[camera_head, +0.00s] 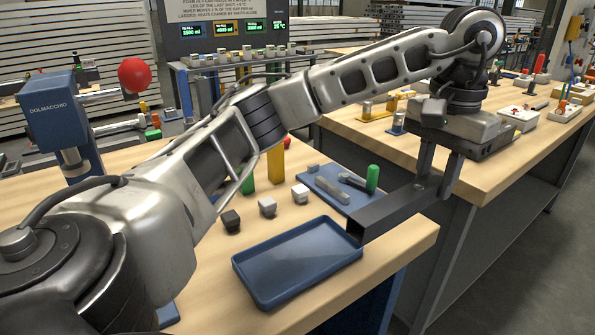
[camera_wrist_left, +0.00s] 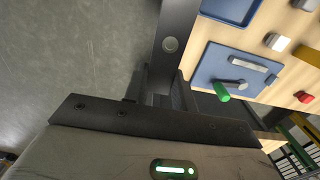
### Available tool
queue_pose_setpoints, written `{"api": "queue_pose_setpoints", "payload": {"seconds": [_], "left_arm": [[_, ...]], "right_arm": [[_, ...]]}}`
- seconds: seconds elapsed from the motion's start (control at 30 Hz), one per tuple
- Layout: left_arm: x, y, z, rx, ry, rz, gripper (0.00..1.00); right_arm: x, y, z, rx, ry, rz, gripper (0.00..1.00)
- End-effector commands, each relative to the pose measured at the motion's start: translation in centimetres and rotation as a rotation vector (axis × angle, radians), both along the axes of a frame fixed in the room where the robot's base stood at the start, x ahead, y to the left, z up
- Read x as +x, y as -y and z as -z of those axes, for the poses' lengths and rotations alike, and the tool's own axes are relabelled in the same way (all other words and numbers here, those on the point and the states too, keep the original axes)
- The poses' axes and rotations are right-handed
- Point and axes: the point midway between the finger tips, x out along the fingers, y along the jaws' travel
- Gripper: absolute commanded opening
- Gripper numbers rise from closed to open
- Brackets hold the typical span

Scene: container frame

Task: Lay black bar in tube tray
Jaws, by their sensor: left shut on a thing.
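The black bar (camera_head: 393,212) is a dark, square-section tube with an open end. My left gripper (camera_head: 438,178) is shut on it near its right end. The bar is held out beyond the table's edge, its open left end by the tray's right corner in the picture. I cannot tell its height over the tray. The tube tray (camera_head: 297,260) is blue, shallow and empty, at the table's front corner. In the left wrist view the bar (camera_wrist_left: 173,50) shows a round hole, and part of the tray (camera_wrist_left: 230,9) shows at the top. My right gripper is not in view.
A blue mat (camera_head: 345,202) with grey pieces and a green-handled tool (camera_head: 372,178) lies behind the tray. Dark and light blocks (camera_head: 267,206) stand between. A blue press with a red ball (camera_head: 134,74) stands at left. A second bench (camera_head: 480,165) is at right.

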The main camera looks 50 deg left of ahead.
Motion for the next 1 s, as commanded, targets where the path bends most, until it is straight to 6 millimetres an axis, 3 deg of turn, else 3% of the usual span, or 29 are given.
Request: {"api": "queue_pose_setpoints", "payload": {"seconds": [0.2,0.5,0.6,0.7,1.0], "left_arm": [[-1.4,-1.9,0.1,-0.002,0.0,0.005,0.02],[-5.9,-7.8,3.7,0.0,-0.002,0.004,0.02],[-6.9,-8.9,6.2,-0.001,-0.004,0.005,0.02],[-7.6,-9.9,7.7,-0.002,-0.002,0.006,0.02],[-8.6,-11.3,9.3,-0.001,0.0,0.006,0.02]], "right_arm": [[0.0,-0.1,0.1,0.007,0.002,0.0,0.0],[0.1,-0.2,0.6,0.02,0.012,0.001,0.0],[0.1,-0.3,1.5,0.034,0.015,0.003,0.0],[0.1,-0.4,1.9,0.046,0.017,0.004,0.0],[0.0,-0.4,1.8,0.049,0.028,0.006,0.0]]}}
